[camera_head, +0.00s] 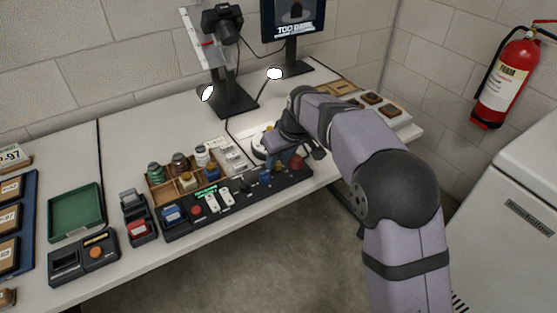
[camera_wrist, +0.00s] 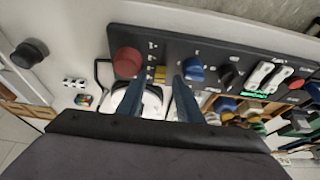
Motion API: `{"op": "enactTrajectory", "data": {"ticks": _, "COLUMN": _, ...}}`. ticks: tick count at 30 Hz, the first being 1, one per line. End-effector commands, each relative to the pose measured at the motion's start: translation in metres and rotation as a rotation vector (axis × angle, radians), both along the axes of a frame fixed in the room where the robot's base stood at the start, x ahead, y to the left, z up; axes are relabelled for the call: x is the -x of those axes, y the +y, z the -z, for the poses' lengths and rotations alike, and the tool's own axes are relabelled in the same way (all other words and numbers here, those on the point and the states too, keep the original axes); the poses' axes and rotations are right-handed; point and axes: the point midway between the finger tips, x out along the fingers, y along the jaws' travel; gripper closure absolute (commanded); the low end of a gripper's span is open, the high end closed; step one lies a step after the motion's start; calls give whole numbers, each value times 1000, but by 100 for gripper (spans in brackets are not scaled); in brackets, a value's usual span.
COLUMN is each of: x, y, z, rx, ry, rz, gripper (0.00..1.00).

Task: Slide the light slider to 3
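The control panel (camera_head: 240,205) is a long dark strip along the table's front edge. In the wrist view it runs across the top (camera_wrist: 215,45). A small yellow piece, which looks like the slider's cap (camera_wrist: 160,74), sits below a short pale scale, between a red button (camera_wrist: 127,62) and a blue knob (camera_wrist: 193,69). The scale's numbers are too small to read. My gripper (camera_wrist: 159,82) is open, its two blue fingers on either side of the yellow cap; contact cannot be told. In the head view my gripper (camera_head: 283,160) is over the panel's right end and hides the slider.
White switches (camera_head: 220,196) and a smaller red button (camera_head: 197,211) are on the panel's left part. A wooden box of jars (camera_head: 160,198) stands behind it. A camera stand (camera_head: 234,98) is at the back. A green tray (camera_head: 76,212) lies left.

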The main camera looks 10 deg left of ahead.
Motion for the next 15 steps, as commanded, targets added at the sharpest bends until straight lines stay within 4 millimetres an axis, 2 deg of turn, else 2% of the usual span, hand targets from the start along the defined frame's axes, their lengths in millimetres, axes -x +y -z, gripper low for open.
{"op": "enactTrajectory", "data": {"ticks": 9, "x": 11, "y": -12, "z": -41, "rx": -2, "ry": -3, "rz": 1, "gripper": 67}}
{"op": "enactTrajectory", "data": {"ticks": 15, "x": 16, "y": -16, "z": -55, "rx": -1, "ry": -2, "rz": 1, "gripper": 67}}
